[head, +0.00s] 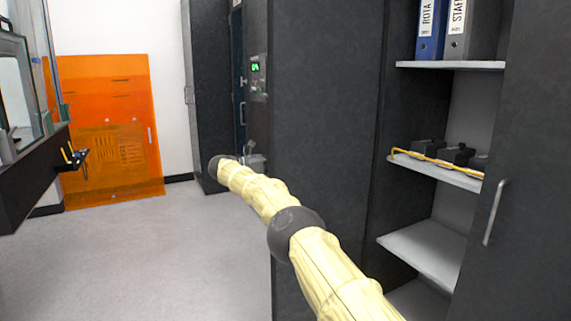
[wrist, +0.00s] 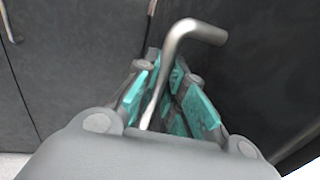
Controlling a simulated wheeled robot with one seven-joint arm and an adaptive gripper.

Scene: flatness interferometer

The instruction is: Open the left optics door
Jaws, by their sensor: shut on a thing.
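The left optics door (head: 322,150) appears as a tall dark panel left of the shelves. It stands open, swung out toward me, and the shelves beside it are exposed. In the wrist view, its silver bar handle (wrist: 195,29) runs down between the teal finger pads of my gripper (wrist: 168,75). My gripper is shut on the handle. In the head view, my arm reaches to the left past the door's free edge, and my gripper (head: 251,160) shows only in part there. The handle in my grip is hidden in the head view.
The right door (head: 535,150) has a silver handle (head: 495,212). Binders (head: 440,28) and dark blocks (head: 457,155) with a yellow strip sit on the shelves. An orange panel (head: 108,175) stands at the back left. The grey floor (head: 150,260) at left is clear.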

